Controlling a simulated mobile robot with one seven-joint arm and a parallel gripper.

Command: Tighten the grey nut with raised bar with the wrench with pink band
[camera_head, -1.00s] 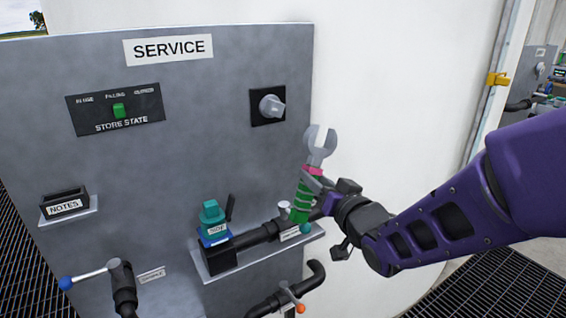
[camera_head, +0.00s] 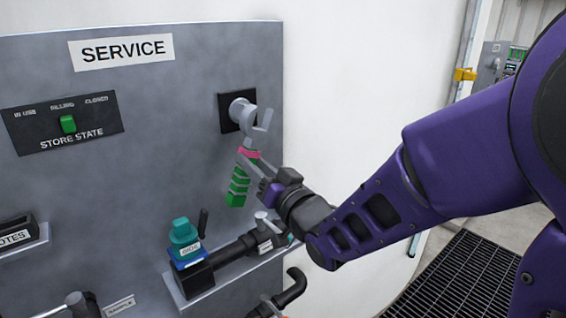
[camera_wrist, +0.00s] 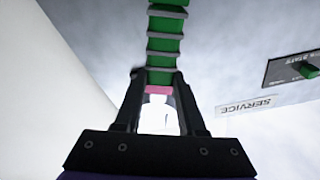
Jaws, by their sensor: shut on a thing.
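The wrench with pink band (camera_head: 238,185) has a green ribbed handle and a grey open-ended head. My gripper (camera_head: 262,172) is shut on it near the pink band. The wrench stands nearly upright, head up. The grey nut with raised bar (camera_head: 239,108) sits on a black square plate on the service panel. In the head view the wrench head overlaps the nut's lower right side; I cannot tell whether they touch. In the wrist view the green handle (camera_wrist: 166,28) extends beyond the fingers of my gripper (camera_wrist: 158,76), and the pink band shows between them. The nut is not visible there.
The grey service panel (camera_head: 150,150) carries a store state box (camera_head: 62,123) at left. Below the wrench, a shelf holds a black pipe (camera_head: 232,250) and a teal-topped valve (camera_head: 184,238) with a black lever. A white wall stands right of the panel.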

